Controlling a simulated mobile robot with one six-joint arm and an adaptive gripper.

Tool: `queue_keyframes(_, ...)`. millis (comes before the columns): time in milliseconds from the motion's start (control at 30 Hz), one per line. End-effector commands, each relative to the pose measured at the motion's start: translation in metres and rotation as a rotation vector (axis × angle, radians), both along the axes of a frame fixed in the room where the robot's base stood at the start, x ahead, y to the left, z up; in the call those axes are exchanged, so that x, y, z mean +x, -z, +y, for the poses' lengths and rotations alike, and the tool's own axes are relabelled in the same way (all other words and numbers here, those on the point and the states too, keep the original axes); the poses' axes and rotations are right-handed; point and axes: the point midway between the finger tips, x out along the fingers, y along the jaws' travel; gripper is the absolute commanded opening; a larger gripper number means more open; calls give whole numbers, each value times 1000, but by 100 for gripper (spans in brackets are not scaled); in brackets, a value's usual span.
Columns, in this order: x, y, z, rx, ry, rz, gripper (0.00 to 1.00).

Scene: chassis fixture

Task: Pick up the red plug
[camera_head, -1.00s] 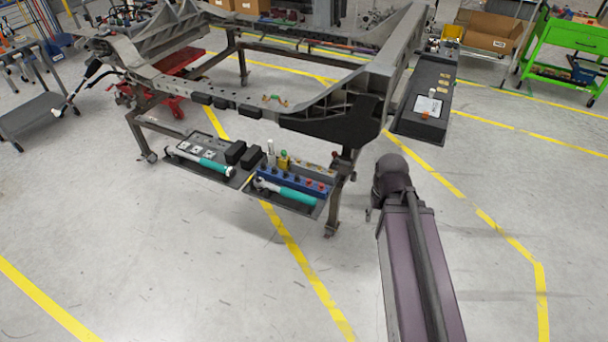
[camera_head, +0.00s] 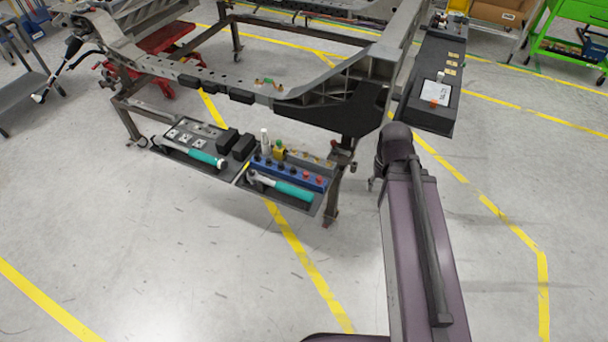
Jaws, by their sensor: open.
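Two small red plugs show at the right end of a blue rack (camera_head: 285,170), one red plug (camera_head: 305,177) beside another (camera_head: 319,181). Darker plugs stand to their left in the same rack. The rack sits on a dark tray low at the front of the chassis fixture. My purple arm (camera_head: 425,260) rises at the right, apart from the rack in the picture. My gripper is not visible, so its place relative to the red plugs cannot be told.
A teal-handled tool (camera_head: 295,190) lies in front of the rack. A second tray to the left holds another teal tool (camera_head: 205,158) and black blocks (camera_head: 244,146). The floor in front is clear.

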Motion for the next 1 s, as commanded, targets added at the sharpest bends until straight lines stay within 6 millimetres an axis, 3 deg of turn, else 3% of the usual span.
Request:
queue_keyframes(167,0,0,0,0,0,0,57)
queue_keyframes(233,0,0,0,0,0,0,72)
queue_keyframes(267,0,0,0,0,-1,0,73)
queue_keyframes(467,15,10,7,1,-21,-7,73)
queue_keyframes(667,57,36,32,5,-83,-27,73)
queue_keyframes(867,119,74,78,12,-182,-62,73)
queue_keyframes(1000,163,101,120,18,-263,-89,73)
